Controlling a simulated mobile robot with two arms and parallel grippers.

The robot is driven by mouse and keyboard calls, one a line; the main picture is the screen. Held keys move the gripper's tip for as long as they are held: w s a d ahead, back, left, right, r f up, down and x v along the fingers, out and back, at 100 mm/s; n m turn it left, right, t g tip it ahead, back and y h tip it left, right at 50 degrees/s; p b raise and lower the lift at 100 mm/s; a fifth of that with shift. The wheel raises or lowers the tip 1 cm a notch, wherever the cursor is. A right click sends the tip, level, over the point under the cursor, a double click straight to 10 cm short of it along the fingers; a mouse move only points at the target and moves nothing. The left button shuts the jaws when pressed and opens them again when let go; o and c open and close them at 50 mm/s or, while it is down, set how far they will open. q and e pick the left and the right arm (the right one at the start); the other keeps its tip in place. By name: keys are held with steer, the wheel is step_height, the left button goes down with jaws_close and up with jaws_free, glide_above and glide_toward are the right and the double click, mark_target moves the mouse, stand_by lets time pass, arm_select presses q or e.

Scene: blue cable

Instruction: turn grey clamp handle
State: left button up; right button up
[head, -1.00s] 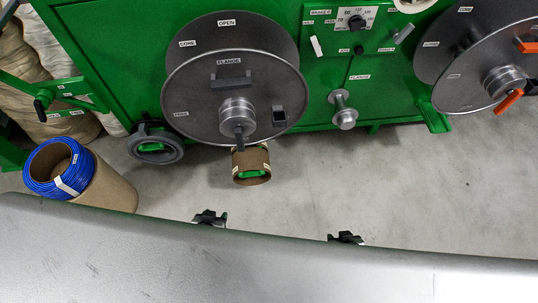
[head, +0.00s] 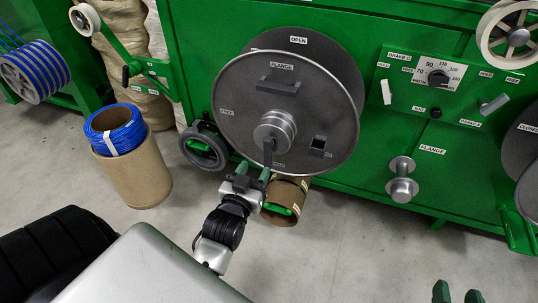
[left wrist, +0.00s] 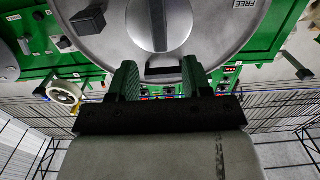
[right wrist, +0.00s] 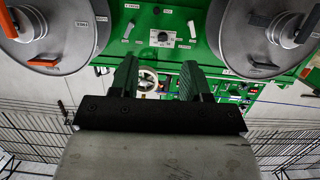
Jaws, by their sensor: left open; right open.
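The grey clamp handle (head: 268,152) is a dark lever hanging down from the silver hub (head: 274,131) of the left reel flange (head: 240,90). In the left wrist view the handle (left wrist: 160,25) is an upright grey bar in front of the hub, beyond the fingertips. My left gripper (head: 253,178) is open, with its green fingers just below the handle's lower end. Whether they touch it I cannot tell. My right gripper (head: 457,294) is open and empty at the bottom edge, far from the handle; its fingers also show in the right wrist view (right wrist: 157,80).
A cardboard tube (head: 290,203) stands close beside my left gripper. A blue cable coil (head: 114,127) sits on a brown drum (head: 136,174) at left. The green machine panel (head: 450,110) carries a dial and silver spool. The grey floor (head: 350,235) is clear between the grippers.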

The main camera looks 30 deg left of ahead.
mark_target(267, 149)
arm_select(q)
steer(key=b+x, duration=0.1)
steer(key=x, duration=0.6)
steer(key=shift+f, duration=0.1)
steer(key=shift+w+a+b, duration=0.1)
steer(key=shift+w+b, duration=0.25)
steer(key=shift+w, duration=0.25)
arm_select(e)
step_height(267, 149, up, 6)
steer(key=a+t+y, duration=0.1)
steer(key=t, duration=0.4)
steer(key=shift+w+y, duration=0.3)
steer(key=shift+w, duration=0.1)
steer(key=shift+a, duration=0.1)
arm_select(q)
jaws_close()
